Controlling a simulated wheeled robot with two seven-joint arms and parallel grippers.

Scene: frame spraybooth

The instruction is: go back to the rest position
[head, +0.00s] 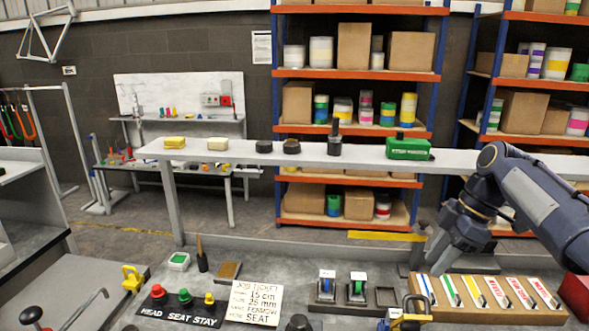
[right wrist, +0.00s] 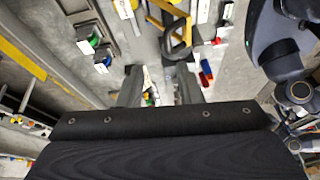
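My right gripper (head: 430,256) points down over the bench at the right of the head view, just behind and left of a wooden rack (head: 490,314) of coloured, labelled strips. In the right wrist view its two fingers (right wrist: 158,88) stand apart with no object visible between them, so it is open and empty. My left gripper does not show in the head view.
A long raised shelf (head: 350,158) with blocks, pucks and a green box (head: 408,149) crosses behind the bench. A job ticket (head: 254,302), a black button panel (head: 182,308) and two small stands (head: 357,289) are on the bench. A yellow-handled clamp (head: 408,314) is near the rack.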

